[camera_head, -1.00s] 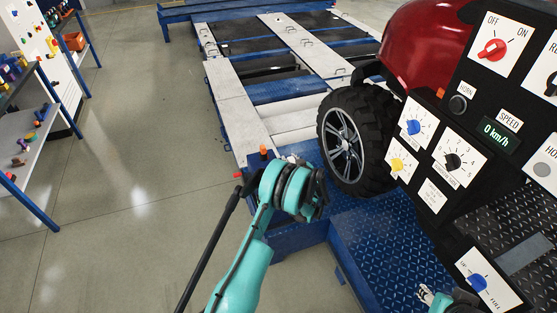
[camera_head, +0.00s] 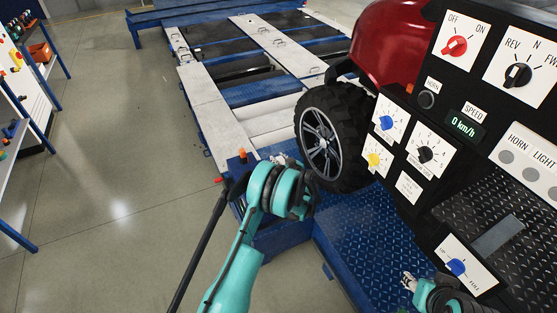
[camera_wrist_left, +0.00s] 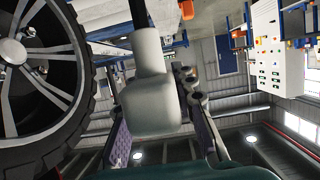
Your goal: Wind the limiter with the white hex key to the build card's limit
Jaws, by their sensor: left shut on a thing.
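My left gripper (camera_head: 281,161) is beside the front wheel, low over the blue tester frame, with its fingers mostly hidden behind my wrist. In the left wrist view it is shut on a pale block with a dark stem (camera_wrist_left: 150,105), seemingly the white hex key. Whether the key touches the limiter is hidden, and I cannot pick the limiter out. My right gripper (camera_head: 409,281) is at the lower right, too small to judge.
The wheel (camera_head: 322,143) of the red vehicle (camera_head: 385,40) stands close to my left gripper. The control panel (camera_head: 428,120) with knobs and a 0 km/h display fills the right. A shelf (camera_head: 12,150) stands at the far left; the floor (camera_head: 110,190) between is clear.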

